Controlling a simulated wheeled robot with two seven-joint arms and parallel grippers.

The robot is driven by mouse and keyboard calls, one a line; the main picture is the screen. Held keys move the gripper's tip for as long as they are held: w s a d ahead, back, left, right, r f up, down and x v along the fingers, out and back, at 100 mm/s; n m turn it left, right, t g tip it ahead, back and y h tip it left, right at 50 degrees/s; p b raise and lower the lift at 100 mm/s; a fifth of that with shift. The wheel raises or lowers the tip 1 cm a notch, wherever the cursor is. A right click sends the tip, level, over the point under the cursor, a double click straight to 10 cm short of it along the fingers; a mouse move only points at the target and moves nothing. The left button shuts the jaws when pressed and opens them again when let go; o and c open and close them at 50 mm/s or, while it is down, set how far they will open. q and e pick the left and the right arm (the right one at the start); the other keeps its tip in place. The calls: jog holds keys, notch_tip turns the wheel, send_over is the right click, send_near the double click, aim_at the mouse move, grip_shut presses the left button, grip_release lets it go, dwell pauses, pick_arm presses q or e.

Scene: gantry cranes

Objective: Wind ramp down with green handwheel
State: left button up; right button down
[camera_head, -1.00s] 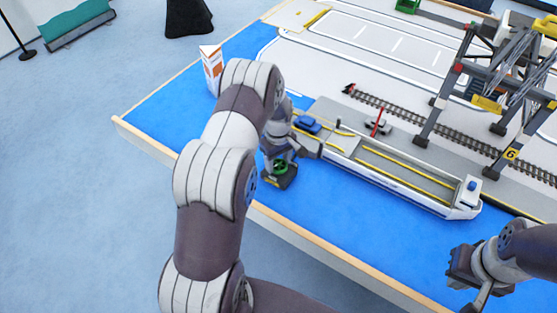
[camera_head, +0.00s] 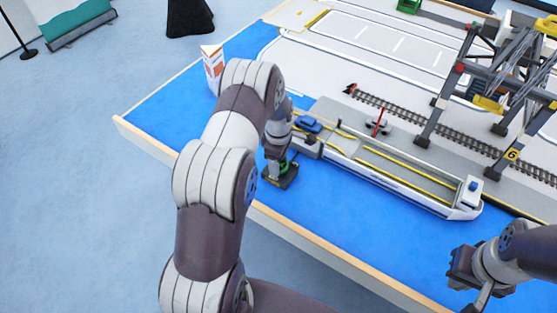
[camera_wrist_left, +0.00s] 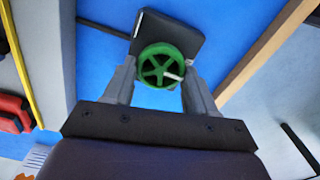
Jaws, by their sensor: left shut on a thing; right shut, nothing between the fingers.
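The green handwheel (camera_wrist_left: 160,66) sits on a dark square base (camera_wrist_left: 186,38) on the blue surface. In the left wrist view the fingers of my left gripper (camera_wrist_left: 158,78) lie on either side of the wheel, shut on it. In the head view the left gripper (camera_head: 279,163) points down at the base, and only a sliver of green shows. The ramp cannot be told apart clearly; a dark grey piece (camera_head: 307,148) lies at the barge's left end, partly behind my gripper. My right gripper (camera_head: 462,270) is shut and empty at the lower right.
A long grey barge (camera_head: 400,180) with yellow lines lies right of the handwheel. A blue car (camera_head: 308,123) stands behind my left gripper. A crane (camera_head: 450,85) stands at the right. A white-orange box (camera_head: 212,68) stands at the left. The table's wooden edge (camera_head: 330,255) runs in front.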

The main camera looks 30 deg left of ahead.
pick_arm(q)
jog(key=shift+w+r, duration=0.15)
jog(key=o, duration=1)
jog(key=shift+o, duration=0.3)
notch_tip(320, 180, up, 13)
jog(key=b, duration=0.1)
jog(key=shift+f, duration=0.2)
